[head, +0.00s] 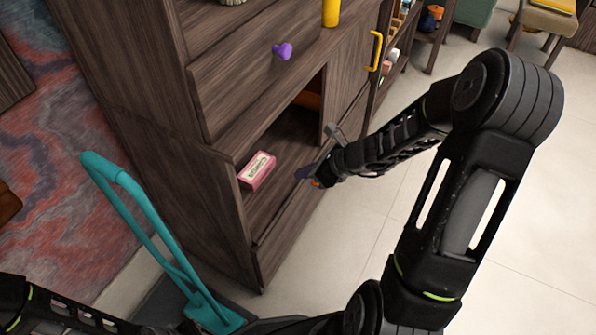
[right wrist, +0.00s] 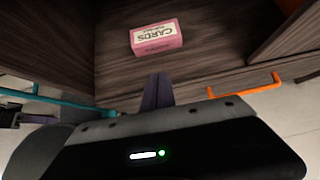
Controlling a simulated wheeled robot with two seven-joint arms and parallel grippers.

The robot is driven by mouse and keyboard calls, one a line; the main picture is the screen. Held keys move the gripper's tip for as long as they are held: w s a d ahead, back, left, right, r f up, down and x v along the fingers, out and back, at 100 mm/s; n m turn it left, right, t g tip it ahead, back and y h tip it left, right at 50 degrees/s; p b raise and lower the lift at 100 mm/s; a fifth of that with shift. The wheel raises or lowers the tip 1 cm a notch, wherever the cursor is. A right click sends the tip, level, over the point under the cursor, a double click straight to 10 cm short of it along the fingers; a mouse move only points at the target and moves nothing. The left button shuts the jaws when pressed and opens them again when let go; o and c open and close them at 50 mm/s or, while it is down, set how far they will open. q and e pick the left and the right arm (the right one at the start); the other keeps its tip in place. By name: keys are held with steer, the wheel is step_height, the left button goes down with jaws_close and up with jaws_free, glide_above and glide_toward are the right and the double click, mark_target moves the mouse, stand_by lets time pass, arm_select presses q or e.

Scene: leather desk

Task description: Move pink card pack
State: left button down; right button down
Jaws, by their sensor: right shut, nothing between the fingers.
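The pink card pack (head: 257,170) lies on the open shelf of the dark wooden cabinet, near its left side. It is a small pink box with a white label top. The right wrist view also shows the pack (right wrist: 156,37), lying flat ahead of the fingertips and apart from them. My right gripper (head: 305,173) is at the front edge of the shelf, to the right of the pack. In the right wrist view its fingers (right wrist: 157,92) are together with nothing between them. My left gripper is not clearly seen; only part of my left arm shows at lower left.
The cabinet (head: 130,130) has a drawer with a purple knob (head: 282,50) above the shelf and a door with a yellow handle (head: 376,51). An orange handle (right wrist: 245,87) is close to the right gripper. A teal-handled cart (head: 150,215) stands at left. Floor at right is clear.

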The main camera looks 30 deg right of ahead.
mark_target(265, 174)
steer(key=b+x, duration=0.3)
steer(key=x, duration=0.5)
steer(key=shift+f+b, duration=0.25)
steer(key=shift+b, duration=0.1)
steer(key=shift+w+a+r, duration=0.1)
steer(key=shift+w+a, duration=0.25)
steer(key=shift+w, duration=0.25)
steer(key=shift+w+a, duration=0.35)
steer(key=shift+w, duration=0.25)
steer(key=shift+w+a, duration=0.35)
steer(key=shift+w, duration=0.35)
